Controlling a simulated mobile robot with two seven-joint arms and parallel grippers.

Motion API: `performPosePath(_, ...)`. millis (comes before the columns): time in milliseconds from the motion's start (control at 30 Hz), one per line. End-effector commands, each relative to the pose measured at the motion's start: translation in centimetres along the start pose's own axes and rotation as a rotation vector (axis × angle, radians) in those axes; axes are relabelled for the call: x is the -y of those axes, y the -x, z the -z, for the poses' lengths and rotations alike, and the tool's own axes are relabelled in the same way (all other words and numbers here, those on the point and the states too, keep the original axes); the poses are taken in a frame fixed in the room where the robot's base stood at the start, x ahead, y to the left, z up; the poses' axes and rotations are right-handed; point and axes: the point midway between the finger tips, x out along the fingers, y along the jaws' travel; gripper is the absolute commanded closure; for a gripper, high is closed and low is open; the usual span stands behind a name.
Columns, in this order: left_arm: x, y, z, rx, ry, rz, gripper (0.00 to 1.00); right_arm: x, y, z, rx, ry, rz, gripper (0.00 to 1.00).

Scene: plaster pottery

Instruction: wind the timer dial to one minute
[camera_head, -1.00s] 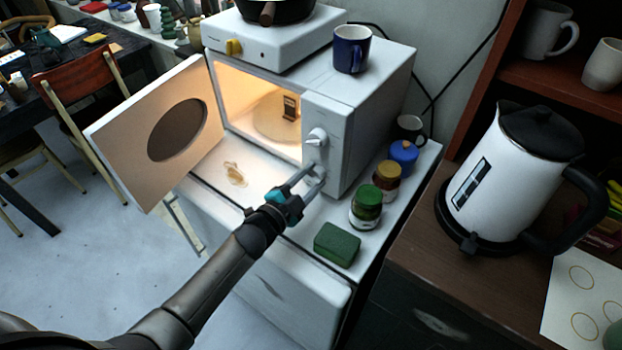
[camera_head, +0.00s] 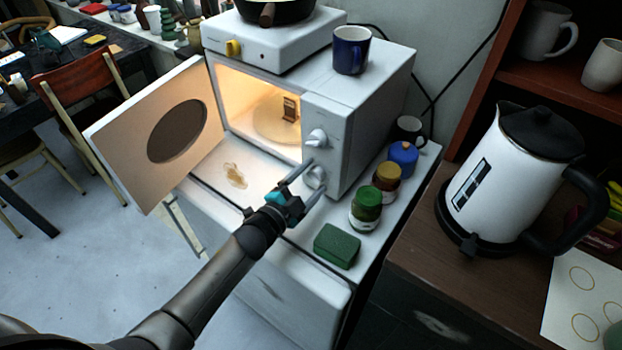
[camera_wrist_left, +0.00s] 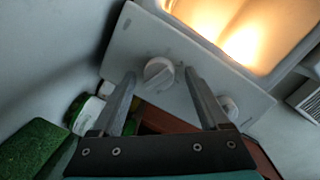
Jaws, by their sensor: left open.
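The white microwave (camera_head: 362,130) stands on a white cabinet with two round dials on its front panel. The upper dial (camera_head: 316,138) is clear of my gripper. The lower dial (camera_head: 317,177) is partly hidden by my left gripper (camera_head: 315,173), which is open with one finger on each side of it. In the left wrist view, the lower dial (camera_wrist_left: 158,72) shows between the finger ends, with visible gaps beside it. The upper dial (camera_wrist_left: 228,107) is right of the right finger. The dial markings are too small to read. My right gripper is not in view.
The microwave door (camera_head: 120,150) is swung open to the left, and the cavity (camera_head: 250,100) is lit. A green block (camera_head: 337,246), a green-lidded jar (camera_head: 366,208) and other jars stand right of my gripper. A blue mug (camera_head: 351,50) and a hotplate (camera_head: 275,42) are on top.

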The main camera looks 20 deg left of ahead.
Motion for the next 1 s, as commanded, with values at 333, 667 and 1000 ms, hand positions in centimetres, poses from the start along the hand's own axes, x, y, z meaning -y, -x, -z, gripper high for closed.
performPosePath(333,-0.1,1.7,0.0,0.002,0.001,-0.002,0.22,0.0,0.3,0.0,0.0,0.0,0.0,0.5)
performPosePath(667,-0.1,7.3,-0.1,0.002,0.0,-0.003,0.22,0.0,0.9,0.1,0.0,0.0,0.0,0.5)
performPosePath(1000,-0.1,12.8,0.0,0.002,0.0,-0.002,0.22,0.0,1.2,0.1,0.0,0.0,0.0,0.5)
